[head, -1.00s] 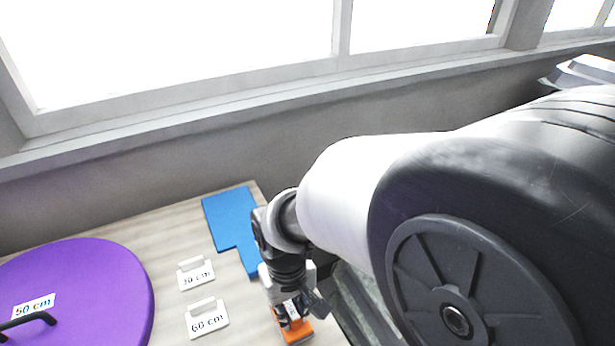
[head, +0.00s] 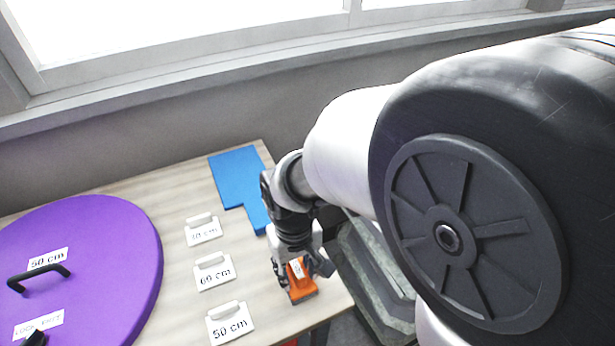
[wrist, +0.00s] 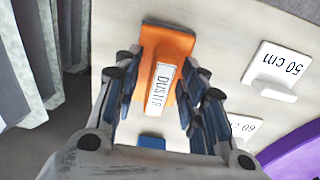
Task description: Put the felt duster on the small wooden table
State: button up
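The felt duster (head: 302,293) is an orange block with a white label. It is at the right edge of a pale wooden table top (head: 180,180). In the wrist view the duster (wrist: 166,48) lies between my fingers, with its label reading "DUSTER". My gripper (wrist: 160,85) points down with a finger close against each side of the duster and looks shut on it. In the head view my gripper (head: 297,262) covers its upper part. I cannot tell whether the duster touches the table or is slightly above it.
A large purple disc (head: 110,250) with a black handle covers the table's left. White tags marked in cm, such as the 60 cm tag (head: 214,272), stand in a row beside the duster. A blue flat piece (head: 236,178) lies at the back. A grey-green mould (head: 375,265) is to the right.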

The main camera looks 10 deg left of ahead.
aim_at(296, 267)
jog(key=d+r+m+p, duration=0.1)
jog(key=d+r+p, duration=0.1)
jog(key=r, duration=0.6)
jog(key=d+r+p, duration=0.2)
jog(key=d+r, duration=0.1)
jog(key=r, duration=0.5)
jog(key=s+d+r+m+t, duration=0.2)
jog(key=s+d, duration=0.2)
jog(key=d, duration=0.3)
jog(key=s+d+r+m+t, duration=0.2)
jog(key=s+d, duration=0.3)
jog(key=d, duration=0.3)
jog(key=shift+r+m+t, duration=0.25)
jog(key=shift+m+t, duration=0.05)
jog(key=shift+m, duration=0.4)
jog(key=shift+w+d, duration=0.1)
